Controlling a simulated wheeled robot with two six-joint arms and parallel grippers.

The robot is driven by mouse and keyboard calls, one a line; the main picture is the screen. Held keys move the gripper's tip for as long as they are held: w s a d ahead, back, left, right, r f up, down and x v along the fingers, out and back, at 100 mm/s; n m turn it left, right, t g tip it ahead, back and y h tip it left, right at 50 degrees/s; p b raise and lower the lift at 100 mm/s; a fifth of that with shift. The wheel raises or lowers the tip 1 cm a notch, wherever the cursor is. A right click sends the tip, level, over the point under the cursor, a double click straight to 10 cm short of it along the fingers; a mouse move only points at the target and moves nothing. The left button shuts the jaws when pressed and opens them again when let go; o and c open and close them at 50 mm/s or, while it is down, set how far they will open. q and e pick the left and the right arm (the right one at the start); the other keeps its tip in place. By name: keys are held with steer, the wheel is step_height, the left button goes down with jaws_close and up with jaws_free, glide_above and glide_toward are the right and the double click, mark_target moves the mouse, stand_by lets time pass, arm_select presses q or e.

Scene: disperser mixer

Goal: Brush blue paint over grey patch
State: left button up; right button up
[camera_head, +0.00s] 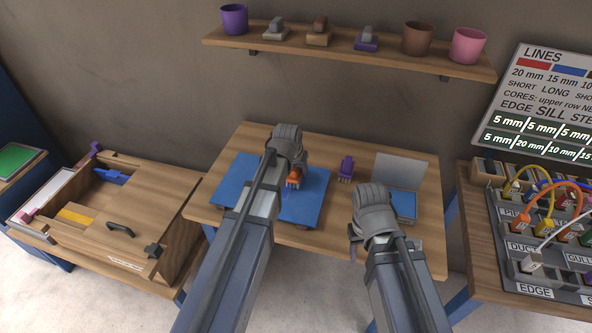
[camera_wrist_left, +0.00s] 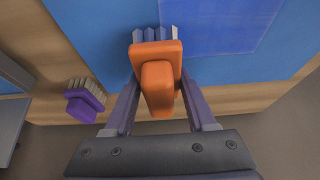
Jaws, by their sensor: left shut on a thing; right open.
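My left gripper (camera_head: 291,172) is shut on an orange brush (camera_head: 294,180), held over the blue board (camera_head: 232,186) on the middle table. In the left wrist view the orange brush (camera_wrist_left: 156,80) sits between the fingers, and its bluish bristles (camera_wrist_left: 152,34) point at the board. A darker blue patch (camera_wrist_left: 218,26) shows on the board's lighter blue beside the bristles. No grey patch shows; my left arm covers part of the board. A blue tray (camera_head: 404,204) lies at the table's right. My right gripper (camera_head: 352,252) is open, near the table's front edge.
A wooden box (camera_head: 150,190) is at left. A cable rack (camera_head: 520,235) is at right. A shelf (camera_head: 340,53) with pots hangs above.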

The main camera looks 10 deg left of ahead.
arm_select(q)
steer(key=shift+r+p, duration=1.95)
steer(key=shift+r, duration=0.45)
step_height(320, 180, up, 3)
steer(key=p, duration=0.3)
steer(key=shift+f, duration=0.1)
